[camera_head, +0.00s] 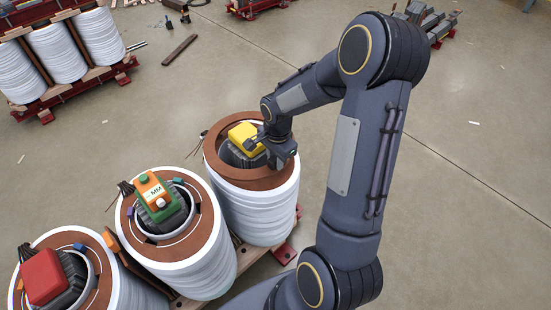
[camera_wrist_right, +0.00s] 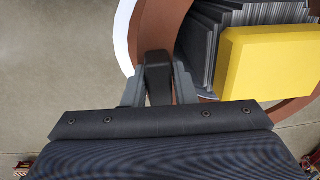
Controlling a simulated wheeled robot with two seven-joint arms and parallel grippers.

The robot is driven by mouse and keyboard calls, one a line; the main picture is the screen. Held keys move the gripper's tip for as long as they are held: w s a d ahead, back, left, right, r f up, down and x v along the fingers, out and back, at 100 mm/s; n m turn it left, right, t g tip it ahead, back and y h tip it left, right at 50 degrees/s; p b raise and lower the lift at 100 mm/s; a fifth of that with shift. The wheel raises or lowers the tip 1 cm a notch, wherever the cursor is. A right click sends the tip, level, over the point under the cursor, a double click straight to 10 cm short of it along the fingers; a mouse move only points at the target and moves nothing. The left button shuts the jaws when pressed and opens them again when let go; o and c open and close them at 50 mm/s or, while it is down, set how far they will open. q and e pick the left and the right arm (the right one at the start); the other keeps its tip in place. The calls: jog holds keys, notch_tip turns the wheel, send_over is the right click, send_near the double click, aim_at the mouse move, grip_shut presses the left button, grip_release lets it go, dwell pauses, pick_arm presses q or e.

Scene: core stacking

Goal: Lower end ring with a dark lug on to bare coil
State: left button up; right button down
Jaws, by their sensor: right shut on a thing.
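The brown end ring (camera_head: 222,172) lies around the dark core limb at the top of the rightmost white coil (camera_head: 262,218). It looks roughly level and close over the coil; I cannot tell whether it touches. The wrist view also shows the ring (camera_wrist_right: 155,30), with a white arc of the coil (camera_wrist_right: 122,35) at its left. My right gripper (camera_head: 283,160) reaches down at the ring's right side. In the wrist view its fingers (camera_wrist_right: 157,88) are shut on the ring's dark lug (camera_wrist_right: 157,72). My left gripper is not in view.
A yellow block (camera_head: 243,133) caps the core beside my right gripper; it also shows in the wrist view (camera_wrist_right: 270,62). A green-and-orange block (camera_head: 158,195) and a red block (camera_head: 43,275) top the neighbouring coils. Another coil assembly (camera_head: 62,52) stands at upper left. Floor right is clear.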

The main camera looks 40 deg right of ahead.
jog(key=shift+f, duration=0.15)
dwell(0.3)
jog(key=shift+f+b, duration=1.9)
jog(key=shift+f, duration=0.1)
jog(key=c, duration=1.1)
grip_release()
jog(key=shift+r, duration=0.15)
jog(key=r, duration=0.2)
jog(key=r+p, duration=0.1)
jog(key=r, duration=0.2)
jog(key=r+p, duration=0.1)
jog(key=r, duration=0.1)
jog(key=shift+s+r, duration=0.25)
jog(key=shift+r, duration=0.05)
jog(key=shift+r, duration=0.1)
